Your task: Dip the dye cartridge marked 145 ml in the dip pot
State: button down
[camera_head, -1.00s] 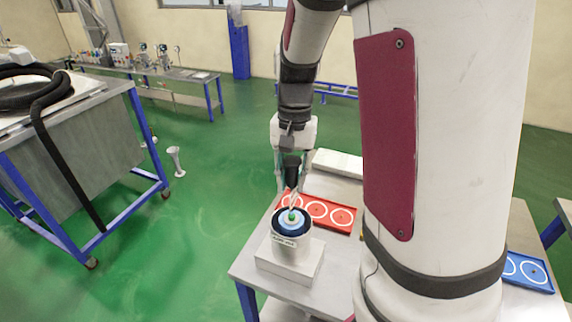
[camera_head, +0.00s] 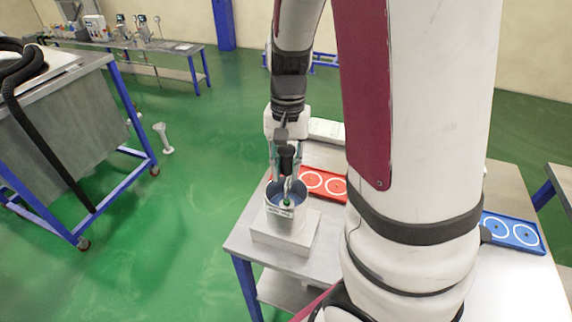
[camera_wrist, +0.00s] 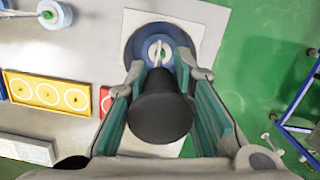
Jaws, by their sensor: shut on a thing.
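My gripper (camera_head: 287,172) is shut on a black-topped cartridge (camera_head: 287,157) and holds it upright over the dip pot. The cartridge's black top also shows large between the fingers in the wrist view (camera_wrist: 160,108). Its marking is not readable. Below the black part are pale, thin parts and a green spot, inside the pot's mouth. The dip pot (camera_head: 284,217) is a white cylinder with a blue inside and a small label, standing on a pale block (camera_head: 283,240). The pot's dark blue rim shows in the wrist view (camera_wrist: 131,45). How deep the cartridge reaches is hard to tell.
A red tray with white rings (camera_head: 338,197) lies behind the pot, and a white box (camera_head: 327,131) farther back. A blue ringed tray (camera_head: 513,233) lies right.

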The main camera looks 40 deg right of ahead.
jog(key=shift+f, duration=0.55)
dwell(0.6)
notch_tip(320, 180, up, 12)
jog(key=p, duration=0.5)
jog(key=shift+r+p, duration=0.15)
jog(key=shift+p, duration=0.15)
jog(key=shift+r, duration=0.4)
